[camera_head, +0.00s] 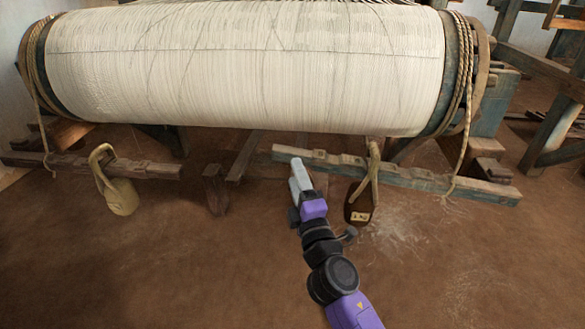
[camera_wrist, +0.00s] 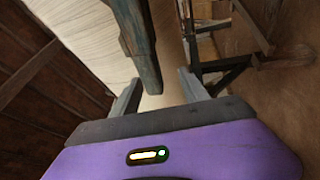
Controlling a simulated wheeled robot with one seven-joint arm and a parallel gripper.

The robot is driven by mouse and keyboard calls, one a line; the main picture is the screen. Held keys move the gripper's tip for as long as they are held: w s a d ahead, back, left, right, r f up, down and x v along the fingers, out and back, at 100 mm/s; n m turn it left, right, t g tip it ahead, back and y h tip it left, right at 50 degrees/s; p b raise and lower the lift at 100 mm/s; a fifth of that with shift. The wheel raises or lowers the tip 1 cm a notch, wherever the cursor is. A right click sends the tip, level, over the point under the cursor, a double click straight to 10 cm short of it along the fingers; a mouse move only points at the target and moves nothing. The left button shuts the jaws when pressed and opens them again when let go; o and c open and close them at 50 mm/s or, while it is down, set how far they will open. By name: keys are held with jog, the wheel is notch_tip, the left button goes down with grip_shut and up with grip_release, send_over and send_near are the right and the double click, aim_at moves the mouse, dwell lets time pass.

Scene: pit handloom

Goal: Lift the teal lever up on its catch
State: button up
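The teal lever (camera_head: 420,177) is a long worn notched beam below the warp roll, sloping slightly down to the right in the head view. Its left end lies by my gripper (camera_head: 298,168), which covers a little of it. In the wrist view the lever (camera_wrist: 138,40) comes down from the top, and its end appears between the two spread fingers of my gripper (camera_wrist: 159,90). The fingers are open, with a gap visible on each side of the lever's end. I cannot tell whether either finger touches it. I cannot make out the catch.
A dark brown weight (camera_head: 360,203) hangs by rope from the lever, just right of my gripper. A brass-coloured weight (camera_head: 121,195) hangs from a brown notched beam (camera_head: 150,170) at left. The white warp roll (camera_head: 250,65) is above. The earthen floor (camera_head: 180,280) in front is clear.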

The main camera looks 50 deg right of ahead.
jog(key=shift+v, duration=1.05)
jog(key=shift+r, duration=0.1)
jog(key=shift+c, duration=0.4)
